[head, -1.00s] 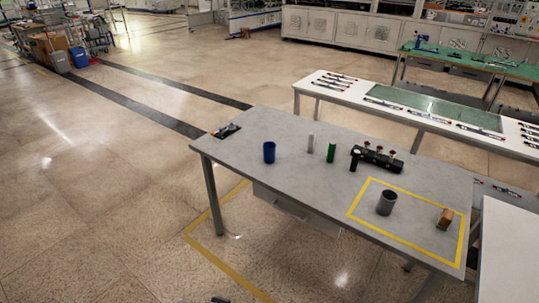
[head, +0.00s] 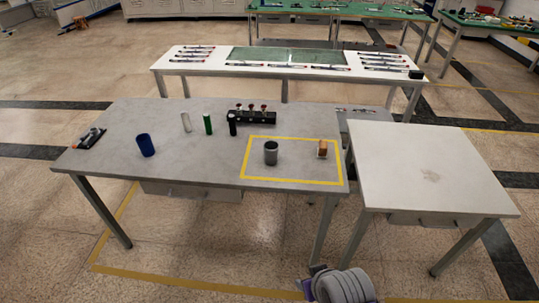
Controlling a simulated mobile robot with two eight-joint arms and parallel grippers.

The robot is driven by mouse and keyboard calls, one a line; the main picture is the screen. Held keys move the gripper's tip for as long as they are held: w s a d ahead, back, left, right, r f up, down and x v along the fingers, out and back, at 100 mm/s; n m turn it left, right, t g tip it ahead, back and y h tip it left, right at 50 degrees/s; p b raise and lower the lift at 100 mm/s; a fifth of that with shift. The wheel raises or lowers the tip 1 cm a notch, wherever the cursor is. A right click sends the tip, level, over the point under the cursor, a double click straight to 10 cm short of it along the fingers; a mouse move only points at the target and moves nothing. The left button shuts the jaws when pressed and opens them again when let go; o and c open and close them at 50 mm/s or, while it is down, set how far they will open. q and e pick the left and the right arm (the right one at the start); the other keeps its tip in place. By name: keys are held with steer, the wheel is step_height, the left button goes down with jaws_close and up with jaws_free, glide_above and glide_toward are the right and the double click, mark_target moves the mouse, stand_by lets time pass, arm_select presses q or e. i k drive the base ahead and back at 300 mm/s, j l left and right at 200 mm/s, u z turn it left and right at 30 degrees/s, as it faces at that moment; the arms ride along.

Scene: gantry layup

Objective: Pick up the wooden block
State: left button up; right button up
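The wooden block (head: 322,149) is small and brown with a paler face. It sits on the grey table (head: 110,165), near its right edge, inside a yellow taped rectangle (head: 292,181). A grey metal cup (head: 271,153) stands to its left inside the same rectangle, apart from it. Part of my own arm shows at the bottom edge, well below and in front of the table. Neither gripper's fingers can be made out in the head view.
A blue cup (head: 146,145), a white cylinder (head: 186,122), a green cylinder (head: 208,124) and a black cylinder (head: 232,124) stand left of the rectangle. A black rack (head: 257,118) is behind it. A bare white table (head: 430,170) stands close on the right. Open floor lies in front.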

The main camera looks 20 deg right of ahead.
mark_target(322, 149)
steer(key=z, duration=1.45)
